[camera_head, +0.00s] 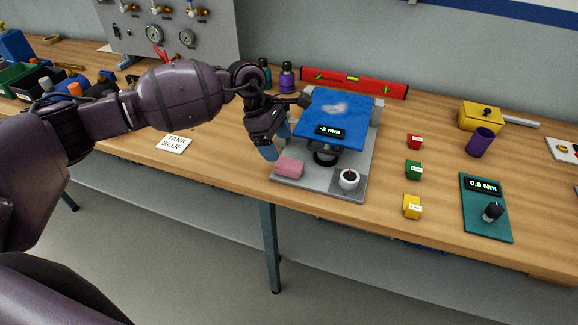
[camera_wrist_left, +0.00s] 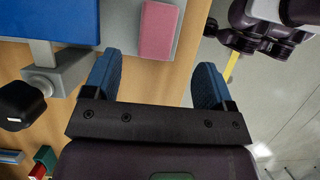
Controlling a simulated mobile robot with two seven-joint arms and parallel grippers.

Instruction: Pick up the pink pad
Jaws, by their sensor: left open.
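The pink pad (camera_head: 289,167) is a small block lying on the front left corner of the grey base plate (camera_head: 318,181) of a test stand. My left gripper (camera_head: 274,150) is just behind and left of the pad in the head view, pointing down. In the left wrist view the pad (camera_wrist_left: 158,30) lies beyond the fingertips, between their lines. The two blue fingers of the left gripper (camera_wrist_left: 163,80) are spread apart with nothing between them. My right gripper does not show clearly in the head view.
A blue pad (camera_head: 340,109) with a "-2 mm" display tops the stand, close right of the left gripper. A knob (camera_head: 348,180) sits right of the pink pad. Red, green (camera_head: 413,169) and yellow cubes stand further right. The table's front edge is near.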

